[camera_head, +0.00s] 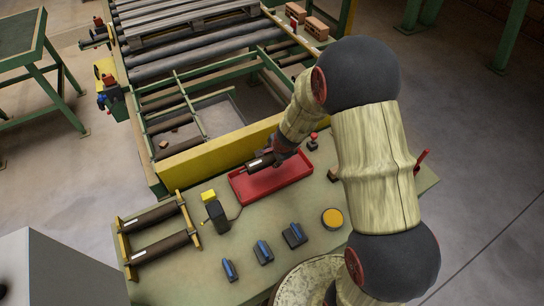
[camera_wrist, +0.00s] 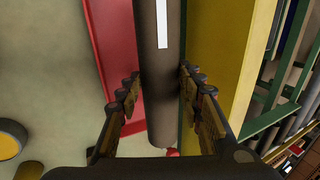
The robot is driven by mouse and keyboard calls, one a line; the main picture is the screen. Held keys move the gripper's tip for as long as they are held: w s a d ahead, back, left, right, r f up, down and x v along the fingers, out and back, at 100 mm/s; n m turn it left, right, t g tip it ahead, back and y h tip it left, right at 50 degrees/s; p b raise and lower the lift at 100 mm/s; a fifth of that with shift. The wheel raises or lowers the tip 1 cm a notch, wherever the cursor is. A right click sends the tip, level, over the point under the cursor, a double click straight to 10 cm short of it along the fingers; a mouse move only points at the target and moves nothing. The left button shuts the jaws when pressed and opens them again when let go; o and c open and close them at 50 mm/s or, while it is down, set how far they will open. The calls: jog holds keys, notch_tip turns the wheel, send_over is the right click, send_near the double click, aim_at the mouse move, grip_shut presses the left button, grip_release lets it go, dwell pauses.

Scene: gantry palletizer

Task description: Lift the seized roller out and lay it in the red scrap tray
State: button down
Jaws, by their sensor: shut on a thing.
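My gripper (camera_head: 284,152) is shut on a dark roller (camera_head: 261,162) with a white label stripe. The roller lies level and shows over the back part of the red tray (camera_head: 285,186) in the head view. In the wrist view the roller (camera_wrist: 160,95) runs up the middle between the fingers of my gripper (camera_wrist: 159,84), with the red tray (camera_wrist: 112,50) to its left. The roller's gap above the tray is hard to judge. No other roller shows in the tray, whose far side is partly hidden by my gripper and the roller.
The yellow conveyor beam (camera_head: 203,151) runs close behind the tray. On the bench (camera_head: 200,267) are a yellow rack (camera_head: 126,247) with two rollers, a black device (camera_head: 216,213), several blue-topped items (camera_head: 262,252) and a yellow disc (camera_head: 332,218). A small red-topped knob (camera_head: 313,138) stands behind the tray.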

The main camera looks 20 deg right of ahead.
jog(key=shift+f+b, duration=3.7)
jog(key=shift+f, duration=0.45)
jog(key=shift+f+b, duration=0.7)
jog(key=c, duration=1.1)
grip_release()
jog(key=shift+f, duration=0.1)
